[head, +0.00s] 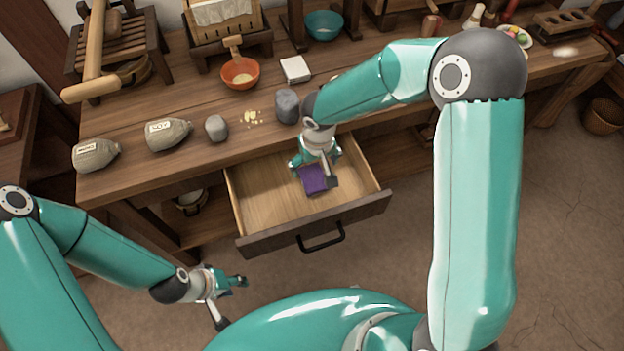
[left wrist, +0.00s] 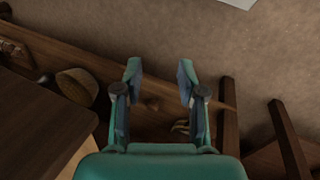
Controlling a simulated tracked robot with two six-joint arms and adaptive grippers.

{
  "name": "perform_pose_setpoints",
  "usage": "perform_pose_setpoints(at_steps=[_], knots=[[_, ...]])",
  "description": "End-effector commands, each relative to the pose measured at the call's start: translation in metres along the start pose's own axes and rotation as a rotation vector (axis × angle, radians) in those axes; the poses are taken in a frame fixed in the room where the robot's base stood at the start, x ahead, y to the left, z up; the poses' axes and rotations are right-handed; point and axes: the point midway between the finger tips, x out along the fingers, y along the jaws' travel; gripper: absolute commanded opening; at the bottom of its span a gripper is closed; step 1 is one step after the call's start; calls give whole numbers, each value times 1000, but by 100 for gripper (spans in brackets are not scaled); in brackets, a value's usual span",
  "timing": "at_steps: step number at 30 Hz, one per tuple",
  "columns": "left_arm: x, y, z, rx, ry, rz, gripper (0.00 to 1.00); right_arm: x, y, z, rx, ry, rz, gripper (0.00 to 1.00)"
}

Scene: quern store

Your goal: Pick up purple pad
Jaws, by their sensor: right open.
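The purple pad (head: 313,180) lies in the open wooden drawer (head: 262,190), partly covered by my right gripper. My right gripper (head: 316,176) is open and reaches down into the drawer, right over the pad. I cannot tell whether its fingers touch the pad. My left gripper (head: 232,298) is low in front of the table, left of the drawer handle and away from the pad. In the left wrist view the left gripper (left wrist: 160,80) has its two fingers apart with nothing between them.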

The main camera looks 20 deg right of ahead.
Motion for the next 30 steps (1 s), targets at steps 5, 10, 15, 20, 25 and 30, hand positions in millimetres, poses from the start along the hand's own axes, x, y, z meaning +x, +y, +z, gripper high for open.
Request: perform_pose_setpoints(at_steps=[5, 10, 15, 20, 25, 30], knots=[[2, -1, 0, 0, 0, 0, 40, 16, 1, 0, 2, 1, 0, 94], [3, -1, 0, 0, 0, 0, 40, 28, 0, 2, 2, -2, 0, 94], [6, -2, 0, 0, 0, 0, 40, 53, 0, 4, 1, -2, -1, 94], [7, -3, 0, 0, 0, 0, 40, 68, 0, 3, 3, -1, 0, 94], [7, -3, 0, 0, 0, 0, 40, 69, 0, 2, 4, 1, -1, 94], [7, -3, 0, 0, 0, 0, 40, 68, 0, 2, 4, 1, -1, 79]])
